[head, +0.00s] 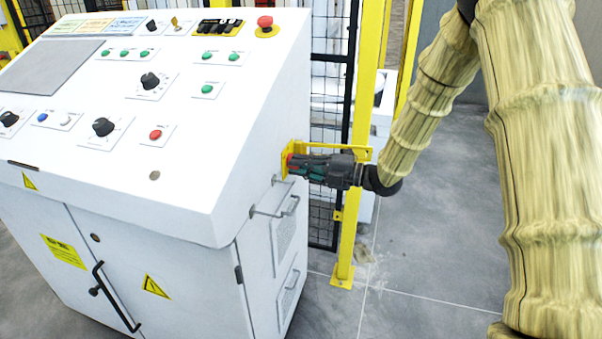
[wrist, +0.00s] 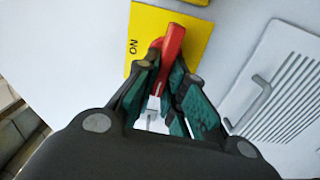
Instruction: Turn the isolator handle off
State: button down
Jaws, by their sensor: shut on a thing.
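The isolator handle (wrist: 173,45) is red and sits on a yellow plate (wrist: 196,22) on the side of the white control cabinet. In the wrist view the word "ON" shows on the plate, left of the handle. My gripper (wrist: 166,70) is shut on the handle, with its green-padded fingers on either side of the handle's near end. In the head view my gripper (head: 305,166) reaches the yellow plate (head: 293,155) from the right, and its fingers hide most of the handle. The handle looks slightly tilted in the wrist view.
The white cabinet (head: 220,160) has buttons and knobs on its sloped top. A vented panel with a bar handle (head: 290,206) is below my gripper, and it also shows right in the wrist view (wrist: 262,100). A yellow post (head: 352,215) and black mesh fence stand close behind my gripper.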

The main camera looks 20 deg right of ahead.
jog(key=shift+f+n+b, duration=0.1)
jog(key=shift+n+b, duration=0.25)
jog(key=shift+n, duration=0.15)
jog(key=c, duration=1.5)
grip_release()
jog(key=v, duration=1.2)
